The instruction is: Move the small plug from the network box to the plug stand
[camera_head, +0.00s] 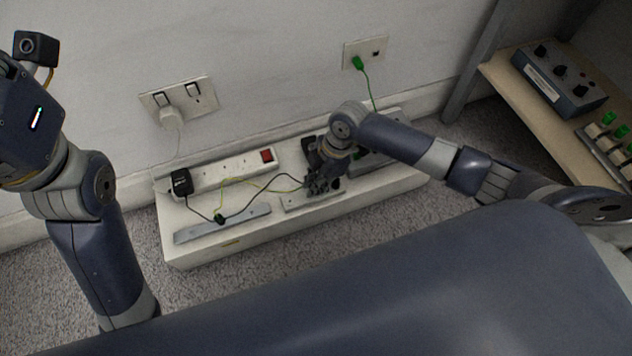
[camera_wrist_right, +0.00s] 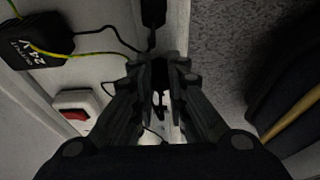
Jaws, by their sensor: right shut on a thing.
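My right gripper (camera_head: 318,187) is low over the white bench by the wall. In the right wrist view its fingertips (camera_wrist_right: 160,72) are shut on a small dark plug (camera_wrist_right: 159,73), mostly hidden between them. A thin black cable (camera_wrist_right: 98,33) runs close to the fingertips. Below the gripper on the bench lies a small pale block (camera_head: 297,203), partly covered by the hand. A grey box (camera_head: 380,157) sits right of the gripper, partly behind the arm. I cannot tell which of these is the network box or the plug stand. My left arm stands at the left; its fingers are out of frame.
The white bench (camera_head: 200,252) carries a power strip (camera_head: 232,168) with a red switch, a black adapter (camera_head: 181,183), loose cables and a flat grey bar (camera_head: 222,223). A wooden shelf (camera_head: 512,77) at right holds a blue-grey box (camera_head: 552,80). Open carpet lies in front.

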